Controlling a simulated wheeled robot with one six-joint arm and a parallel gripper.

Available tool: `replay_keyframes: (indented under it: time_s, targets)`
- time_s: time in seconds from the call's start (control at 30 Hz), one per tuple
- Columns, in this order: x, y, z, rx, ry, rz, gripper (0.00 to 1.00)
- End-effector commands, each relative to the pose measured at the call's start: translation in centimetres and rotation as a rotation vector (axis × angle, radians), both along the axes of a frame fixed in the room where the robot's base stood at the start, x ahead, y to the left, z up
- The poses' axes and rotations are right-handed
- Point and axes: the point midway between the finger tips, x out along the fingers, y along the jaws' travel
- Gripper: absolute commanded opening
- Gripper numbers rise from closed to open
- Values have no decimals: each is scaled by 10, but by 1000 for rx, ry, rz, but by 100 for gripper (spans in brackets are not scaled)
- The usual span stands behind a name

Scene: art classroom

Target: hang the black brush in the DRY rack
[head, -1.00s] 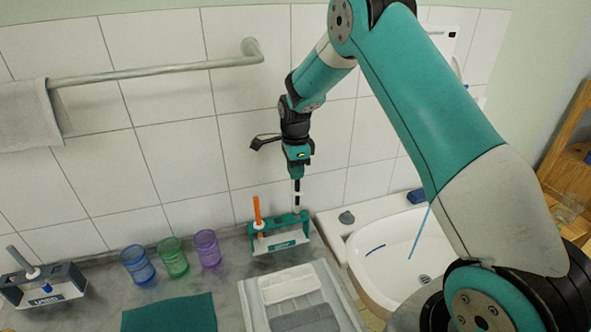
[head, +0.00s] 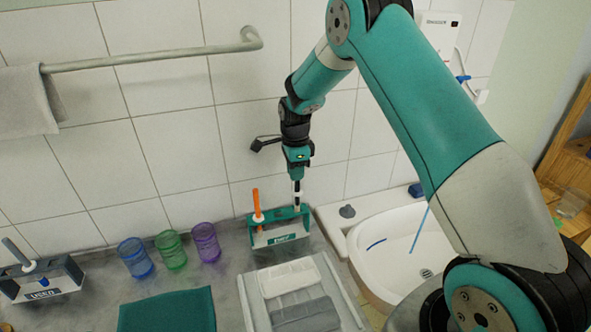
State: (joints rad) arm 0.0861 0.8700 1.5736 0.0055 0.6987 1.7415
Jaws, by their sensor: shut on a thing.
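My gripper (head: 297,172) points straight down above the right end of the teal DRY rack (head: 262,229). It is shut on the black brush (head: 298,187), of which a short dark length and a white part show below the jaws. The brush is upright, and its lower end is at the rack's right side. I cannot tell whether it is seated in a slot. An orange brush (head: 257,205) stands upright in the left part of the same rack.
The dark USED rack (head: 65,272) with a grey-handled brush stands far left. Blue (head: 136,258), green (head: 171,250) and purple (head: 206,242) cups stand between the racks. A teal cloth (head: 168,311), a grey tray (head: 250,293) and the white sink (head: 392,258) lie nearby. A towel rail (head: 150,68) crosses the wall.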

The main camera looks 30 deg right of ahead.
Motion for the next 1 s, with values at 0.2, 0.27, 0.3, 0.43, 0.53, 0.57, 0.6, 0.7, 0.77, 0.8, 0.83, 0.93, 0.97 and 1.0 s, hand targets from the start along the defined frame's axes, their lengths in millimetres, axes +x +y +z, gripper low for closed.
replay_keyframes:
  time_s: [0.2,0.27,0.3,0.43,0.53,0.57,0.6,0.7,0.77,0.8,0.83,0.93,0.97,1.0]
  targets:
    - [0,0,-10,0,0,0,0]
    - [0,0,-12,0,0,0,0]
    - [0,0,-13,0,0,0,0]
    - [0,0,-18,0,-1,0,0]
    - [0,0,-21,0,-1,0,0]
    - [0,0,-21,0,-1,0,0]
    - [0,0,-22,0,-1,0,0]
    - [0,0,-21,0,-1,0,0]
    - [0,0,-21,0,-1,0,0]
    - [0,0,-21,0,-1,0,0]
    - [0,0,-21,0,-1,0,0]
    - [0,0,-21,0,-1,0,0]
    - [0,0,-21,0,-1,0,0]
    - [0,0,-22,0,0,0,0]
